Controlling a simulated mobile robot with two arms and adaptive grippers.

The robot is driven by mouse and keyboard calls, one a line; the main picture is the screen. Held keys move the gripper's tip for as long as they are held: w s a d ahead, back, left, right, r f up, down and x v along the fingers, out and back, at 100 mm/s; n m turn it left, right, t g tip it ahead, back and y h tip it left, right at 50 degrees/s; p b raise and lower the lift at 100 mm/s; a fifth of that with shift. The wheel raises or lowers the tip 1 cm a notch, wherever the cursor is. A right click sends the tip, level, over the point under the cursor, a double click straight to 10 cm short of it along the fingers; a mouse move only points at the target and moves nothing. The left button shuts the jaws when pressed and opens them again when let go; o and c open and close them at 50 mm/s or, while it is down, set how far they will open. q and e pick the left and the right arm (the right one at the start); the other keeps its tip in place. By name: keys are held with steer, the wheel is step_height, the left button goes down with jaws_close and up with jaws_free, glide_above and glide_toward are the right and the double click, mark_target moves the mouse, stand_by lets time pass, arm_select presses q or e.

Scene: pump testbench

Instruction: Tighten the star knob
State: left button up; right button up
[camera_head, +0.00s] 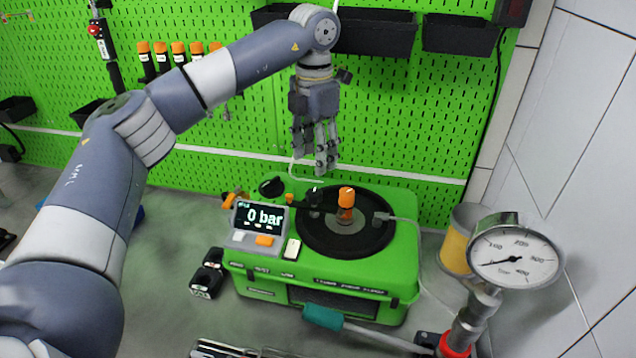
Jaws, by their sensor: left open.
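A green pump test box (408,268) stands on the bench with a round black plate (372,241) on top. An orange-capped fitting (346,203) stands upright near the plate's middle. A small dark knob-like part (315,194) shows at the plate's back edge, and a dark round part (271,187) lies behind the display; I cannot tell which, if either, is the star knob. My left gripper (318,165) hangs with its fingers down, open and empty, above the back of the box and apart from the plate. My right gripper is not in view.
A display (260,217) reading 0 bar sits at the box's left front. A pressure gauge (515,256) and a yellow-and-grey container (457,250) stand at the right. A teal-handled tool (323,317) lies in front. Black bins (376,36) hang on the green pegboard.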

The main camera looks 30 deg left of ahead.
arm_select(q)
steer(key=p, duration=0.2)
glide_above(314, 191)
steer(key=f, duration=0.4)
steer(key=shift+s+f, duration=0.25)
steer(key=shift+f, duration=0.05)
steer(key=f, duration=0.1)
steer(key=f+p, duration=0.1)
steer(key=f, duration=0.2)
steer(key=shift+w+f, duration=0.25)
steer(key=shift+f, duration=0.15)
steer(key=c, duration=1.1)
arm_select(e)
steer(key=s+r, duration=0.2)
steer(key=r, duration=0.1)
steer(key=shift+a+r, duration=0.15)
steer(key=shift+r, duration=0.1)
